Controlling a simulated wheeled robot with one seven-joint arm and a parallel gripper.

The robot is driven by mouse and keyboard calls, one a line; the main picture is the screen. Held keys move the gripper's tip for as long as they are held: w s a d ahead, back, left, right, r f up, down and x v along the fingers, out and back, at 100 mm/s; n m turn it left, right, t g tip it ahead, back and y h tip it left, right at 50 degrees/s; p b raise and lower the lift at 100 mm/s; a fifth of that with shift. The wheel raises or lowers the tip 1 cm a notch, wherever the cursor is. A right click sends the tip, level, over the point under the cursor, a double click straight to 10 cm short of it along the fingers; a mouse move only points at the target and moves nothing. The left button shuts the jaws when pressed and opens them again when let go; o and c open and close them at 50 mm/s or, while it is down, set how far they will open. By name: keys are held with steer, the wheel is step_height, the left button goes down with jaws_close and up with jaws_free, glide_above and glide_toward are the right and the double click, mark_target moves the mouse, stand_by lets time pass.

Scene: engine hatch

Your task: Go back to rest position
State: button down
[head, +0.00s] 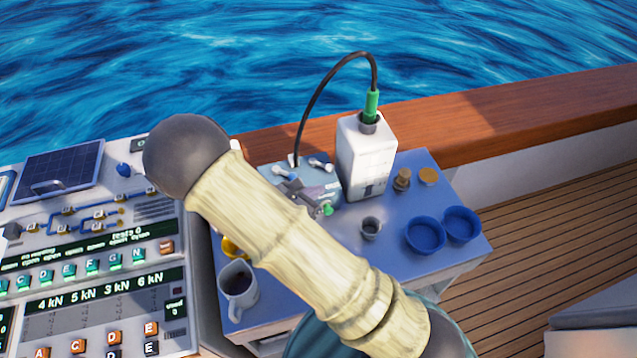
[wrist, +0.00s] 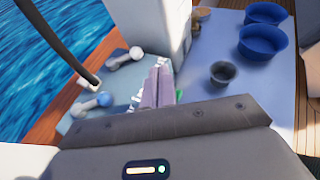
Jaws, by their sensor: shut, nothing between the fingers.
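My gripper (head: 308,194) hangs over the pale blue panel with small levers (head: 272,178) in the head view, partly behind my light-coloured arm. In the wrist view, the two fingers of my gripper (wrist: 158,84) are together and empty, pointing at the panel (wrist: 88,130). A small green part (head: 327,209) shows beside the fingers. Whether the fingers touch the panel cannot be told.
A white canister (head: 366,160) with a green nozzle (head: 371,106) and black hose stands behind the gripper. Two blue bowls (head: 425,236), a dark cup (head: 370,228) and a white jug (head: 238,288) share the table (head: 395,270). A control console (head: 90,250) is at left.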

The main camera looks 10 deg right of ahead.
steer(key=shift+s+a+r, duration=0.1)
steer(key=shift+s+a, duration=0.05)
steer(key=shift+s, duration=0.1)
stand_by(0.3)
steer(key=s+d+r+m+g+y, duration=0.2)
steer(key=s+d+r+m+g, duration=0.2)
steer(key=s+d+m+g, duration=0.65)
step_height(320, 180, up, 9)
steer(key=s+m+t+y, duration=0.1)
steer(key=m+t+y, duration=0.3)
steer(key=m, duration=1.2)
steer(key=y, duration=0.4)
steer(key=shift+s, duration=0.25)
steer(key=shift+w, duration=0.15)
